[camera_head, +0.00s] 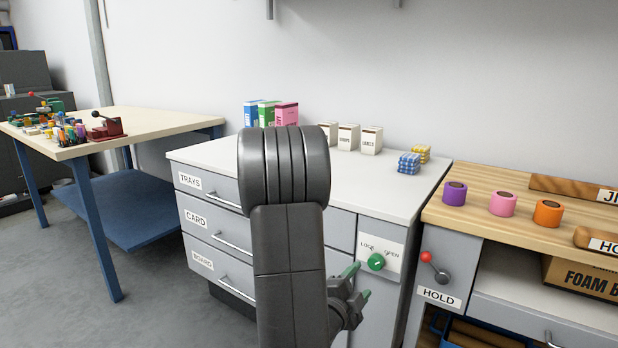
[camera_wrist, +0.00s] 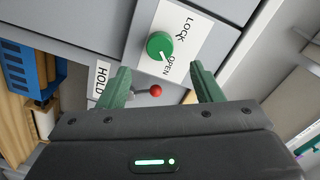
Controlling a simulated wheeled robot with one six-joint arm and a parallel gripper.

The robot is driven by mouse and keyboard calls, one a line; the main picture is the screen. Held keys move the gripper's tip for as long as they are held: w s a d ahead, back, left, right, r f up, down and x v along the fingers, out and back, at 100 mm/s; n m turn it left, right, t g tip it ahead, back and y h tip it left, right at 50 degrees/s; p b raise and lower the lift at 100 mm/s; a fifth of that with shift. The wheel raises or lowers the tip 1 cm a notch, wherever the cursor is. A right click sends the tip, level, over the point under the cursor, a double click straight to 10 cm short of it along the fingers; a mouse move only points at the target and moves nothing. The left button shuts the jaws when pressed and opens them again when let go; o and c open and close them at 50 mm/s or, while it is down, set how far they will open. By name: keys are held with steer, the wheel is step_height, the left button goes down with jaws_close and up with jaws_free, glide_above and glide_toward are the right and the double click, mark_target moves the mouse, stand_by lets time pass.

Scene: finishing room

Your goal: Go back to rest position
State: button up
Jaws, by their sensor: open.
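My gripper (camera_head: 358,283) is in front of the grey cabinet (camera_head: 342,240), low and right of centre in the head view. In the wrist view its two green fingers (camera_wrist: 158,88) are spread apart with nothing between them. A green knob (camera_head: 376,261) sits on a white LOCK/OPEN plate on the cabinet, just beyond the fingertips in the head view. The knob also shows in the wrist view (camera_wrist: 160,46), apart from the fingers. My dark arm hides part of the cabinet's drawers.
A lever with a red ball (camera_head: 425,257) and a HOLD label is on the wooden bench (camera_head: 470,190) at right. Purple, pink and orange rolls stand on that bench. A table (camera_head: 150,122) with small tools stands at left. Open floor (camera_head: 60,280) lies at left.

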mark_target(374, 264)
steer(key=b+x, duration=0.1)
steer(key=x, duration=0.7)
steer(key=shift+w+d, duration=0.2)
steer(key=shift+w, duration=0.05)
steer(key=shift+a+r+n+p, duration=0.1)
steer(key=shift+r+n+p, duration=0.3)
steer(key=shift+p, duration=0.85)
steer(key=n+p, duration=0.6)
steer(key=p, duration=0.6)
steer(key=shift+f+n, duration=0.15)
steer(key=shift+n, duration=0.25)
steer(key=n+p, duration=0.5)
steer(key=p, duration=0.5)
steer(key=shift+n+h, duration=0.3)
steer(key=n+p, duration=0.3)
steer(key=p, duration=0.2)
steer(key=shift+f+n+p, duration=0.2)
steer(key=shift+n+p, duration=0.5)
steer(key=shift+p, duration=0.2)
steer(key=shift+f, duration=0.1)
